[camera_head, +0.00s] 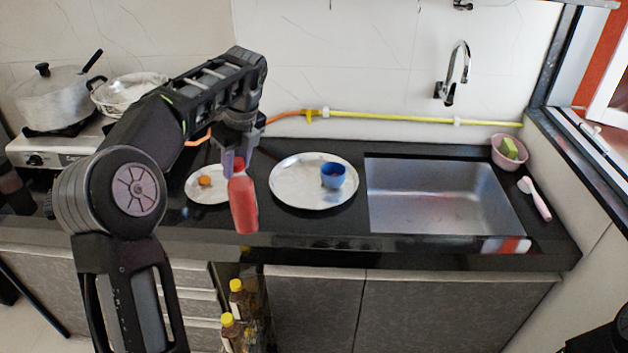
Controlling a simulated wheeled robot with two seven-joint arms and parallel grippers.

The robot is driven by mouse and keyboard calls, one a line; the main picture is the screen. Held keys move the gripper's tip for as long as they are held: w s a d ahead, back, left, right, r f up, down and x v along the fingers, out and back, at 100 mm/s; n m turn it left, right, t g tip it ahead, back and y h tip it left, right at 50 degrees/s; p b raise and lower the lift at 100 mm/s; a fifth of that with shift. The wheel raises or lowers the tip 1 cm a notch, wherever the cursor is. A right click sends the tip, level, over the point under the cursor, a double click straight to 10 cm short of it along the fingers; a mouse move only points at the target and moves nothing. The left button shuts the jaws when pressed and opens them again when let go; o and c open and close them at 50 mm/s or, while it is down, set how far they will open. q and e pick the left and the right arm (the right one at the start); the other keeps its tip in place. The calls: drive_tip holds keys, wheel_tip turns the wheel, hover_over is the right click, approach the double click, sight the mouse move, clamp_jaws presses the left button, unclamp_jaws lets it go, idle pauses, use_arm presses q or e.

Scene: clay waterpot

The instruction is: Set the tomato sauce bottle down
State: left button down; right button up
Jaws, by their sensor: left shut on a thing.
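The tomato sauce bottle (244,206) is red and upright, at the front part of the black counter (320,224). My left gripper (237,163) reaches down from above and is shut on the bottle near its top. The gripper hides part of the bottle's cap. The bottle's base shows close to the counter's front edge, and I cannot tell whether it touches the counter. My right gripper is not in view; only a dark part of mine shows at the lower right corner.
A plate with orange food (205,181) lies left of the bottle. A round metal tray (290,198) with a blue cup (333,175) lies to its right, then the sink (440,195). A stove with a pot (50,98) stands far left. Bottles (240,300) stand in an opening below.

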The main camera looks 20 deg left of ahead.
use_arm(q)
drive_tip(key=shift+w+a+r+m+t, duration=0.15)
drive_tip(key=shift+r+m, duration=0.1)
drive_tip(key=shift+m, duration=0.2)
drive_tip(key=shift+w+d+r+m+t, duration=0.1)
drive_tip(key=shift+r+m+t, duration=0.1)
drive_tip(key=shift+m, duration=0.25)
drive_tip(key=shift+a+r+m, duration=0.15)
drive_tip(key=shift+m, duration=0.35)
drive_tip(key=shift+w+r+m+t+h, duration=0.15)
drive_tip(key=shift+m+t+h, duration=0.15)
drive_tip(key=shift+m, duration=0.8)
